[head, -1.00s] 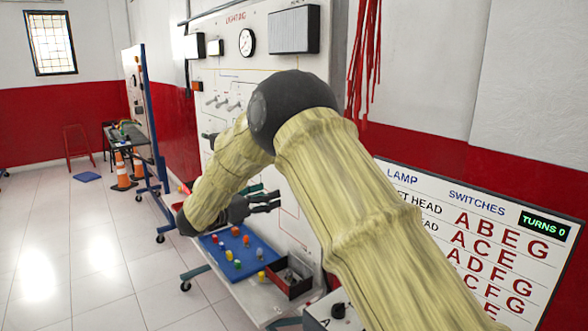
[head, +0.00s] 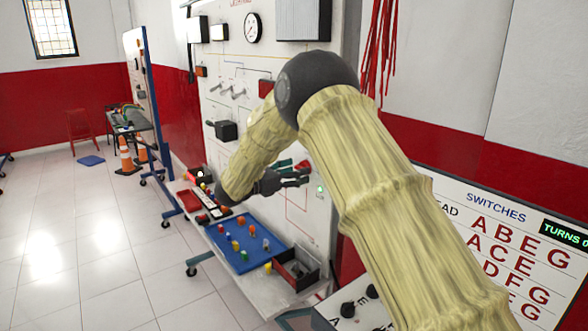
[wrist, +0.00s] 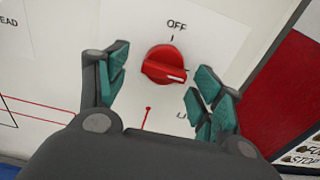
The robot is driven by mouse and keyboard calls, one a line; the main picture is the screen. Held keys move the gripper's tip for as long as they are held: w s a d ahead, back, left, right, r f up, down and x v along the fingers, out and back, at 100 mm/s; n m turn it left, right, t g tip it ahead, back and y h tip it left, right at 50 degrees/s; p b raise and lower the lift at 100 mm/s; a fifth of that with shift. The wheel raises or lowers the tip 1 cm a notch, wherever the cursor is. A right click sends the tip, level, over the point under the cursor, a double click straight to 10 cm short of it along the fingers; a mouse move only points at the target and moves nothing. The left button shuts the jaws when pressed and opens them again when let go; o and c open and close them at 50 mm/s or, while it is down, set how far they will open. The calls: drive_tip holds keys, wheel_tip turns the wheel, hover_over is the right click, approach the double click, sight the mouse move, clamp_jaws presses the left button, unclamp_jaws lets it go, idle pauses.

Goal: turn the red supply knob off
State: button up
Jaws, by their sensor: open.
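The red supply knob (wrist: 164,65) is on the white panel (wrist: 48,75) in the wrist view, below the printed word OFF. Its white pointer mark faces right and slightly down, away from the OFF tick above it. My gripper (wrist: 158,82) is open, with one green-padded finger left of the knob and the other to its right. Gaps show on both sides in this view; distance to the panel is hard to judge. In the head view my gripper (head: 296,176) is close to the board, beside a small red part that may be the knob.
A blue mat (head: 226,249) with several coloured pieces and a dark box (head: 297,268) lie on the shelf below. A green light (head: 320,189) glows on the board right of my gripper. A black box (head: 224,131) juts out at left. Open floor lies left.

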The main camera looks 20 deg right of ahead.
drive_tip(key=shift+d, duration=0.65)
drive_tip(key=shift+s+r, duration=0.15)
drive_tip(key=shift+r, duration=0.1)
drive_tip(key=c, duration=0.5)
drive_tip(key=shift+f, duration=0.15)
drive_tip(key=c, duration=0.5)
drive_tip(key=shift+a, duration=0.15)
drive_tip(key=n+b, duration=0.2)
drive_tip(key=b, duration=0.1)
drive_tip(key=shift+f+n+b, duration=0.25)
drive_tip(key=shift+n+b, duration=0.05)
drive_tip(key=n+b, duration=0.2)
drive_tip(key=n, duration=0.1)
drive_tip(key=n+b, duration=0.1)
drive_tip(key=n, duration=0.1)
drive_tip(key=shift+d+r+b, duration=0.15)
drive_tip(key=shift+d+b, duration=0.1)
drive_tip(key=shift+b, duration=0.05)
drive_tip(key=shift+c, duration=0.3)
drive_tip(key=n, duration=0.8)
drive_tip(key=shift+r+n, duration=0.25)
drive_tip(key=shift+n, duration=0.15)
drive_tip(key=shift+o, duration=0.2)
drive_tip(key=shift+f+n, duration=0.1)
drive_tip(key=shift+n, duration=0.6)
drive_tip(key=shift+f, duration=0.1)
